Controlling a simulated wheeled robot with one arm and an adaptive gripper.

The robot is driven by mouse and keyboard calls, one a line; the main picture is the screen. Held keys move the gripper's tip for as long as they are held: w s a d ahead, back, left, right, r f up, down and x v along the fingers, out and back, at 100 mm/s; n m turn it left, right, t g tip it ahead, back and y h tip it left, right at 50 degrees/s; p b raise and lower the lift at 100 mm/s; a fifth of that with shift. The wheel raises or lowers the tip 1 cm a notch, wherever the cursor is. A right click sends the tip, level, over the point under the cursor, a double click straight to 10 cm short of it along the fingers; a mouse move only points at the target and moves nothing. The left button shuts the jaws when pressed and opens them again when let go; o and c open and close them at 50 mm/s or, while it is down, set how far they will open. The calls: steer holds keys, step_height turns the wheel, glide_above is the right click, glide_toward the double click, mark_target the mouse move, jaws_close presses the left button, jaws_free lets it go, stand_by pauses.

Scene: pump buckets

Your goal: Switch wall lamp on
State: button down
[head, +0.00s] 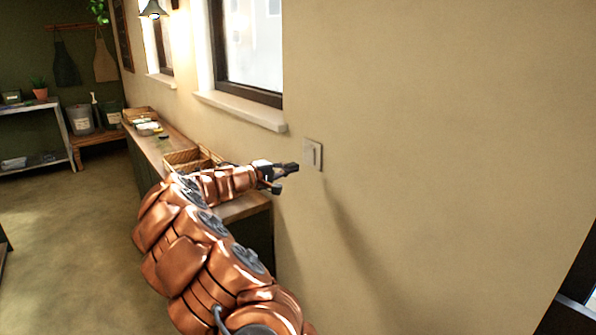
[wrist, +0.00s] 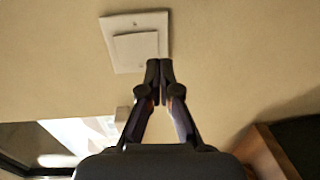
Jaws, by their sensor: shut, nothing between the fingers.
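A light square wall switch (head: 313,155) is set in the beige wall, to the right of the window. In the wrist view the switch (wrist: 135,46) shows as a pale plate with a raised rocker, at the upper left of the fingertips. A wall lamp (head: 153,9) with a dark shade hangs at the top left, with a bright glow under it. My gripper (head: 296,167) is just left of the switch in the head view. In the wrist view my gripper (wrist: 159,66) is shut and empty, its tips by the plate's lower right edge. I cannot tell whether they touch.
A wooden counter (head: 236,208) with woven baskets (head: 190,160) runs along the wall below my forearm. A window sill (head: 240,109) juts out to the upper left of the switch. The wall right of the switch is bare. Buckets (head: 80,120) stand on a far bench.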

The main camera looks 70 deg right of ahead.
steer(key=f+b+v, duration=0.1)
steer(key=b+v, duration=0.1)
steer(key=v, duration=0.7)
steer(key=shift+f, duration=0.35)
steer(key=shift+a, duration=0.2)
